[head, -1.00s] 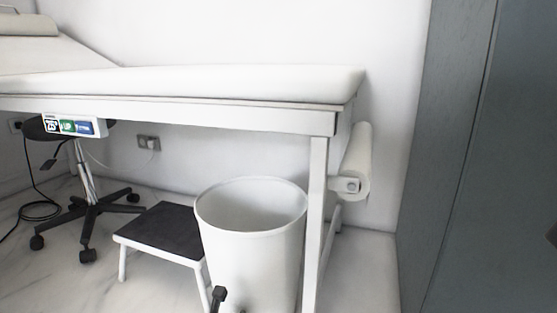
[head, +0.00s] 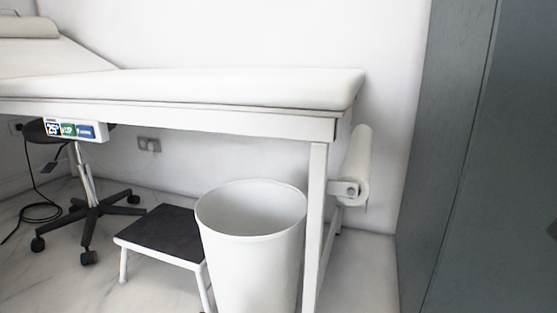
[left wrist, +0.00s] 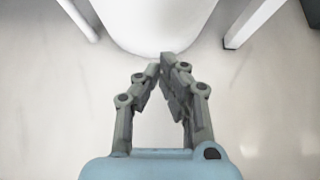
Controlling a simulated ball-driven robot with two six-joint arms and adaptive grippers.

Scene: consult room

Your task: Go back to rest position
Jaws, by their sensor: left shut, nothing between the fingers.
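My left gripper (left wrist: 160,68) shows in the left wrist view, with its fingertips together and nothing between them. It points toward the base of a white bin (left wrist: 150,18), which is at the top of that view. I cannot tell whether the fingertips touch the bin. In the head view neither gripper shows clearly. The white bin (head: 252,260) stands open and upright in front of the table leg there.
A white exam table (head: 230,120) spans the head view. A step stool (head: 165,232) stands left of the bin, and a wheeled stool (head: 90,208) farther left. A paper roll (head: 356,165) hangs at the table's end. A grey cabinet (head: 475,150) fills the right. Light floor shows between.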

